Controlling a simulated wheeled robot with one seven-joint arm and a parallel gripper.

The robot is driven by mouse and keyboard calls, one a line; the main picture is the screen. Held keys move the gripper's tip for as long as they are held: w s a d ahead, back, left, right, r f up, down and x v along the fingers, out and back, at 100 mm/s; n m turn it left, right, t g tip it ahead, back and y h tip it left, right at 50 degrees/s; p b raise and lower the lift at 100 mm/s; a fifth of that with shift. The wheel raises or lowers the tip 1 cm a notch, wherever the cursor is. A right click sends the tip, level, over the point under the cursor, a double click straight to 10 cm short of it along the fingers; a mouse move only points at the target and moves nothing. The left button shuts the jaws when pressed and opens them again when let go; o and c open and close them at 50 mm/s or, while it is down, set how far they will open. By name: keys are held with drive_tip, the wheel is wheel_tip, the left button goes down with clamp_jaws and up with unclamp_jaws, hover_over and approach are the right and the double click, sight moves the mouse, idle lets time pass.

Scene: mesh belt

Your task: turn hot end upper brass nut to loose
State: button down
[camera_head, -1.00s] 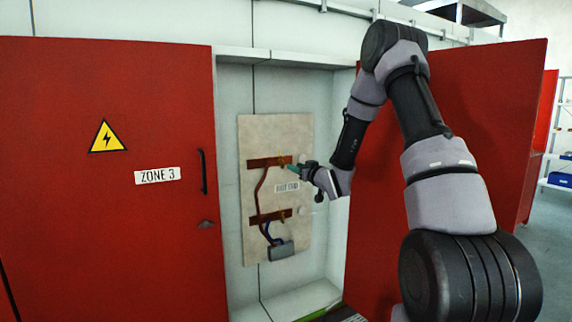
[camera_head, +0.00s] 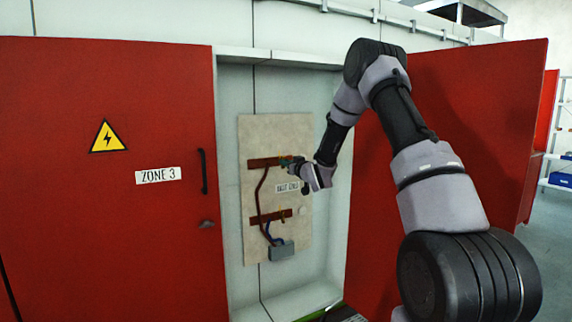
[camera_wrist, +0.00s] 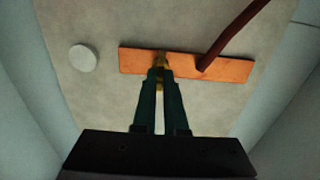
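The upper copper bar (camera_head: 263,162) is fixed to a beige panel inside the open cabinet, with a "HOT END" label (camera_head: 287,188) below it. My gripper (camera_head: 289,161) is at the right part of this bar. In the wrist view the bar (camera_wrist: 130,60) lies across the panel and the upper brass nut (camera_wrist: 160,60) shows at the fingertips. My two dark green fingers (camera_wrist: 160,77) are close together with the nut between their tips, and they appear shut on it. The fingers hide part of the nut.
A lower copper bar (camera_head: 264,218), red-brown and blue cables and a grey box (camera_head: 281,250) sit below on the panel (camera_head: 257,135). A round white disc (camera_wrist: 83,58) is beside the upper bar. Red doors (camera_head: 100,240) stand on both sides of the recess.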

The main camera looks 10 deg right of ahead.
drive_tip(key=shift+n, duration=0.3)
drive_tip(key=n, duration=1.5)
drive_tip(key=f+n, duration=0.1)
drive_tip(key=n, duration=0.7)
drive_tip(key=shift+s+a, duration=0.1)
drive_tip(key=shift+a, duration=0.15)
drive_tip(key=shift+n, duration=0.3)
drive_tip(key=c, duration=1)
unclamp_jaws()
drive_tip(key=shift+o, duration=0.2)
drive_tip(key=shift+r, duration=0.1)
drive_tip(key=shift+s, duration=0.1)
